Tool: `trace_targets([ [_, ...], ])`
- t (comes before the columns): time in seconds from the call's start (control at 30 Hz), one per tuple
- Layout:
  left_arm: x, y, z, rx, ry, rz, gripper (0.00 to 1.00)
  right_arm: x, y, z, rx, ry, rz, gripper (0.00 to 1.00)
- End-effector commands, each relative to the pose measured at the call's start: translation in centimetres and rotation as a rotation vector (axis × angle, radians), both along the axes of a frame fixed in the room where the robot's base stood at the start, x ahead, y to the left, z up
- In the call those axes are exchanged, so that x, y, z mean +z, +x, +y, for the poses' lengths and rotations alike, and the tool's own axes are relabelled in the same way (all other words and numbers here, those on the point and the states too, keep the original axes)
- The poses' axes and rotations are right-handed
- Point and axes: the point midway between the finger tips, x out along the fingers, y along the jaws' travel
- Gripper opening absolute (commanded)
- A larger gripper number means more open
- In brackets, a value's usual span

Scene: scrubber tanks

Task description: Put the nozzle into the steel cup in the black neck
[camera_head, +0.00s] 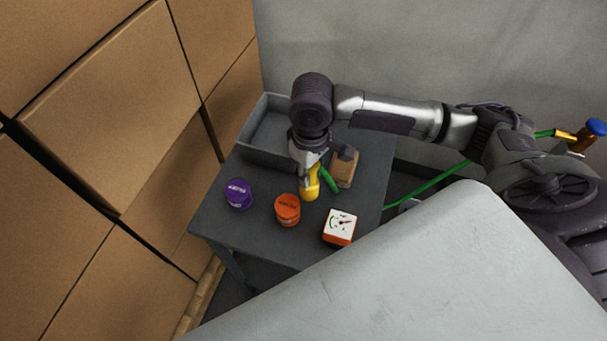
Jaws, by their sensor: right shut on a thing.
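My right gripper (308,180) points down over the small grey table. It is shut on a yellow piece with a green part beside it, which looks like the nozzle (311,190). The gripper covers its upper part, and I cannot tell whether it touches the table. I cannot make out a steel cup in a black neck. My left gripper is not in view.
The grey table (265,238) bears a purple tub (238,194), an orange tub (287,210), a white-and-orange gauge box (340,227), a brown block (344,167) and a grey tray (246,151). Cartons (105,110) stand left. A green hose (430,184) runs right. A pale surface (400,285) fills the foreground.

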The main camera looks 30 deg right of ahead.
Motion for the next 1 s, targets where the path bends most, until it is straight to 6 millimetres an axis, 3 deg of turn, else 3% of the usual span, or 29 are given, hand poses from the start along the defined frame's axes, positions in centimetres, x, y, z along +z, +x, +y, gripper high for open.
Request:
trace_targets([
  [0.13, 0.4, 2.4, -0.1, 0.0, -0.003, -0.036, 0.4, -0.7, 1.0, 0.7, 0.0, 0.0, -0.001, 0.0],
  [0.27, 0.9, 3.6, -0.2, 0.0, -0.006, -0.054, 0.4, -2.0, 1.0, 0.7, 0.0, -0.002, 0.003, 0.0],
  [0.5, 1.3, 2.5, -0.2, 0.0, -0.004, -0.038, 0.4, -4.7, 1.0, 0.7, 0.0, -0.001, 0.0, 0.0],
  [0.83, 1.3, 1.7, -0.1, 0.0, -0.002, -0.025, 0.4, -5.0, 1.0, 0.7, 0.0, -0.001, -0.001, 0.0],
  [0.87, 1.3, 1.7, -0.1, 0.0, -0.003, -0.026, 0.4, -5.1, 1.0, 0.7, 0.0, -0.001, 0.0, 0.32],
  [1.0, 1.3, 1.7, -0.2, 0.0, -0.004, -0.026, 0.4, -5.1, 1.0, 0.7, 0.0, -0.001, 0.0, 0.55],
])
